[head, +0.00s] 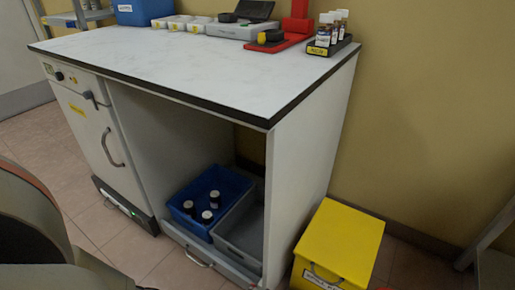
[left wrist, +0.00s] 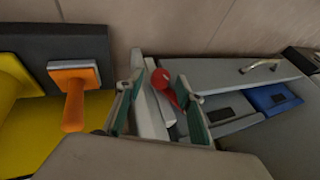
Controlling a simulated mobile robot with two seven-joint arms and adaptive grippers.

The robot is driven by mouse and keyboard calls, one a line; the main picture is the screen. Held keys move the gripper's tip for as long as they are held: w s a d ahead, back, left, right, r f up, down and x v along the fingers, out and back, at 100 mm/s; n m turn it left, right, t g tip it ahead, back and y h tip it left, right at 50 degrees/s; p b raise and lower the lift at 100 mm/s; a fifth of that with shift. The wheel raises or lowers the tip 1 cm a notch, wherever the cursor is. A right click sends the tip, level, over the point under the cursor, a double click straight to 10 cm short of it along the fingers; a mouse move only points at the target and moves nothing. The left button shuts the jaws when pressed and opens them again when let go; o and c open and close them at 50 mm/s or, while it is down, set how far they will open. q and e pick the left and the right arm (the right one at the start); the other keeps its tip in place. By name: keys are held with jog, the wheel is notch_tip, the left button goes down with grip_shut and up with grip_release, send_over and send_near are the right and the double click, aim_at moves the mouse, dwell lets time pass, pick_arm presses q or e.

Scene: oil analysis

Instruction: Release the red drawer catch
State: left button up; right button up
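In the left wrist view, the red catch (left wrist: 163,78) shows as a round red knob with a red stem running down to its right. It stands beside a pale upright edge. My left gripper (left wrist: 160,72) is open, with one green-padded finger on each side of the knob. Whether either finger touches it, I cannot tell. A grey drawer front (left wrist: 235,78) with a metal handle lies to the right. My right gripper is in neither view.
A yellow box (head: 342,238) stands on the floor right of the bench (head: 190,60).

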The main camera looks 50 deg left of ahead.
pick_arm(q)
jog(key=shift+s, duration=0.1)
jog(key=shift+d+r, duration=0.1)
jog(key=shift+r, duration=0.15)
notch_tip(320, 180, up, 10)
jog(key=shift+f, duration=0.25)
dwell(0.5)
